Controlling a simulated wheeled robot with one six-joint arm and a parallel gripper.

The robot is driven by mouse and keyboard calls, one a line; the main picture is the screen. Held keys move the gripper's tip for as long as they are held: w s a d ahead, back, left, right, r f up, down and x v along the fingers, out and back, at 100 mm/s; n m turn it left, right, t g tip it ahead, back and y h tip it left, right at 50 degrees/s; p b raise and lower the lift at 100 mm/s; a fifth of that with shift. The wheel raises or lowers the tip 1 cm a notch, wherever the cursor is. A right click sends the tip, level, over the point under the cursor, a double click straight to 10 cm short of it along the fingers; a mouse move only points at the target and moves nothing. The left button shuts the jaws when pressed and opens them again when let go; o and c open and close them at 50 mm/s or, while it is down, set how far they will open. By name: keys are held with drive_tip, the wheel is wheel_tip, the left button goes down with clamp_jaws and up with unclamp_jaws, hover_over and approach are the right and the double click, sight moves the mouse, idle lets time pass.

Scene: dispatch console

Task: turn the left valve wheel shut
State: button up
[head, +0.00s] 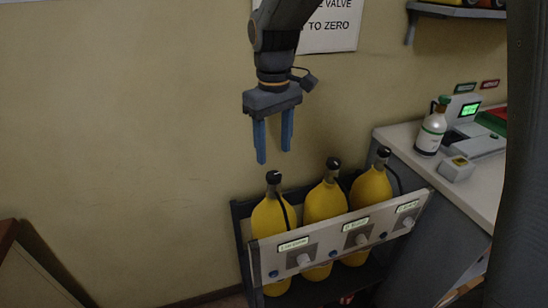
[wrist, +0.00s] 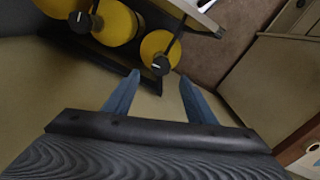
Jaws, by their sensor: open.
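Three yellow cylinders stand in a dark rack, each with a black valve wheel on top. The left valve wheel (head: 274,177) sits on the left cylinder (head: 270,222). In the wrist view this wheel (wrist: 160,66) shows a pale mark across its top. My gripper (head: 274,157) points down, open and empty, above the left wheel and apart from it. In the wrist view my gripper's blue fingers (wrist: 158,76) are spread, with the wheel appearing just beyond the gap between their tips. I cannot tell the exact height gap.
The middle (head: 333,164) and right (head: 383,152) valve wheels stand close by on the right. A pale front panel (head: 340,240) with labels and knobs crosses the rack. A counter (head: 478,185) at the right holds a white bottle (head: 431,129). The wall to the left is clear.

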sight(274, 175)
wheel_tip(274, 175, down, 7)
drive_tip(key=shift+s+r+p, duration=0.1)
drive_tip(key=shift+p, duration=0.45)
drive_tip(key=shift+c, duration=0.4)
drive_tip(key=c, duration=1)
